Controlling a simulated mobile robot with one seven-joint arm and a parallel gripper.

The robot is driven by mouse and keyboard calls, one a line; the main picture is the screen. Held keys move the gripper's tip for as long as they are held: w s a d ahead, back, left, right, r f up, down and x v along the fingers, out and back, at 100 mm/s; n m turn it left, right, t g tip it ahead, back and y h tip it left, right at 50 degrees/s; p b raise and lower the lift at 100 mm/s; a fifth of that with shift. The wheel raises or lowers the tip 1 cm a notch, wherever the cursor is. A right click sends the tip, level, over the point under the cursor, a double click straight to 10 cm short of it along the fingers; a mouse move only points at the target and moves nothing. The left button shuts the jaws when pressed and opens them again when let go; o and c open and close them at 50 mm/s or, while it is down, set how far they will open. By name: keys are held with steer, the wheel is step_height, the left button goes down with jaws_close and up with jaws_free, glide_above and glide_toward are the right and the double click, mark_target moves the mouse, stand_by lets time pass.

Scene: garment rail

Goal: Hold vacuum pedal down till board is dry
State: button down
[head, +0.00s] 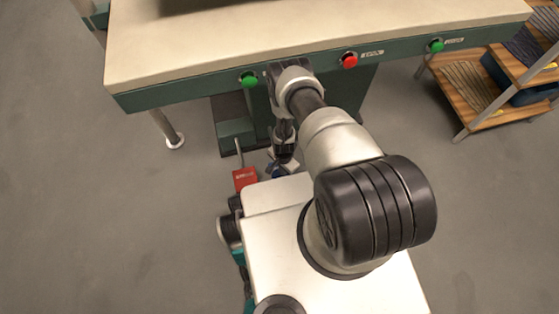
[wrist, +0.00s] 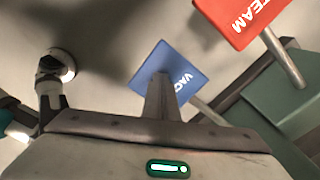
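The blue vacuum pedal (wrist: 185,68), lettered "VAC" with the rest covered, lies near the floor in the wrist view. In the head view only a bit of blue (head: 278,171) shows beside my gripper (head: 284,153), which points down in front of the table. In the wrist view the fingers of my gripper (wrist: 161,80) are together and overlap the pedal's face. I cannot tell whether they touch it or how far down it is. The cream board (head: 300,35) is at the top of the head view; no damp patch can be made out on the part in view.
A red pedal (head: 244,178), lettered "STEAM" in the wrist view (wrist: 238,14), is left of the blue one. Green (head: 249,82), red (head: 349,60) and green (head: 436,46) buttons line the table's front edge. Floor at left is clear.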

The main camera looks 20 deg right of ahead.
steer(key=shift+w+f, duration=0.15)
steer(key=shift+f, duration=0.95)
steer(key=shift+a+f+b, duration=0.15)
steer(key=shift+f, duration=0.55)
steer(key=shift+a+f+b, duration=0.1)
steer(key=shift+f+b, duration=0.05)
steer(key=shift+f, duration=0.5)
step_height(320, 180, up, 5)
steer(key=p, duration=0.4)
steer(key=shift+r, duration=0.2)
steer(key=shift+d+r, duration=0.2)
steer(key=shift+r, duration=0.15)
steer(key=shift+r+p, duration=0.1)
steer(key=shift+p, duration=0.25)
steer(key=shift+s, duration=0.25)
